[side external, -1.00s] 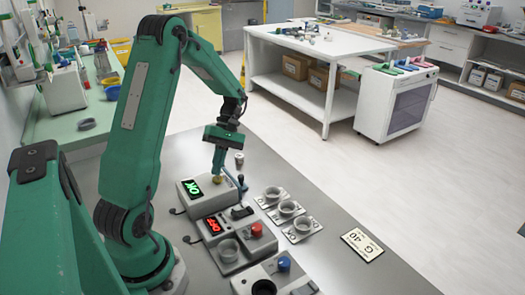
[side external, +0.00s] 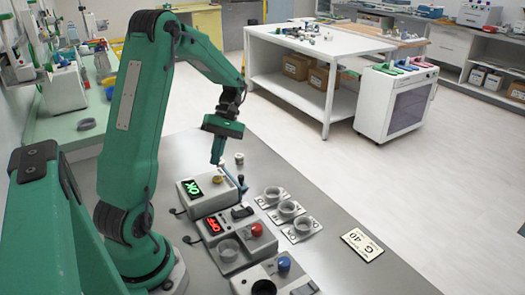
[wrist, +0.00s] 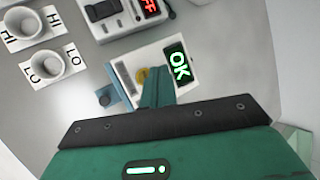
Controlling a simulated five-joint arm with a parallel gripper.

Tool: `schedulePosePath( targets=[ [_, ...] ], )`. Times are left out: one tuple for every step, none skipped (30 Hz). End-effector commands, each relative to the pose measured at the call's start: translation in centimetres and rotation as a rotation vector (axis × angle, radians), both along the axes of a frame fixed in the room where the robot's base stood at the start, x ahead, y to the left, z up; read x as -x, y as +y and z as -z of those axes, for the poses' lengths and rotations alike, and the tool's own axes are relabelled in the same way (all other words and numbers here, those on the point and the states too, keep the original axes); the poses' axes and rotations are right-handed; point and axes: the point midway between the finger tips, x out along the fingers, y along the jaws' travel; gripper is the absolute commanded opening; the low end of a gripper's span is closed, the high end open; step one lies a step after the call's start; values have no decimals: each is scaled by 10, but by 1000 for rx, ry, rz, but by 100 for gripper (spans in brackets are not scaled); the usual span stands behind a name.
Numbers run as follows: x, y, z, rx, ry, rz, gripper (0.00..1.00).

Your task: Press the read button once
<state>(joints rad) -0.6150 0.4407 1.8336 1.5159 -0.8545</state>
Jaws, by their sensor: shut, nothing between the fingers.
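A grey reader box (side external: 190,201) stands on the bench with a lit green display (side external: 192,188) that says OK. A round yellow button (side external: 217,178) is on its top, right of the display, and it also shows in the wrist view (wrist: 142,75), partly covered by my fingers. I take it for the read button; no label is legible. My gripper (side external: 216,163) is shut and empty, with its tips a little above the yellow button and apart from it. In the wrist view my shut fingers (wrist: 158,82) point at the box beside the OK display.
A second box with a red OFF display (side external: 216,224), a dark switch (side external: 242,211) and a red button (side external: 257,230) stands nearer. A blue post (side external: 241,184) is close to the reader's right side. Several labelled cups and a blue knob (side external: 284,264) are nearby.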

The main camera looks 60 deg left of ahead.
Motion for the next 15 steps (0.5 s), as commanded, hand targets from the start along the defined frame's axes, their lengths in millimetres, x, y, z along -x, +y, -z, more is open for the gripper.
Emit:
schedulePosePath(
  targets=[
    [0, 0, -4, -1, -1, 0, 0],
    [0, 0, -6, -2, -2, 0, 0],
    [0, 0, -9, -2, -2, 0, 0],
    [0, 0, -11, -2, -2, 0, 0],
    [0, 0, -12, -2, -2, 0, 0],
    [0, 0, -14, -1, -1, 0, 0],
    [0, 0, -15, -1, -1, 0, 0],
    [0, 0, -15, 0, -1, 0, 0],
    [0, 0, -16, 0, 0, 0, 0],
    [0, 0, -16, 0, 0, 0, 0],
    [0, 0, -16, 0, 0, 0, 0],
    [0, 0, -16, 0, 0, 0, 0],
    [0, 0, -16, 0, 0, 0, 0],
    [0, 0, -16, 0, 0, 0, 0],
    [0, 0, -16, 0, 0, 0, 0]
  ],
)
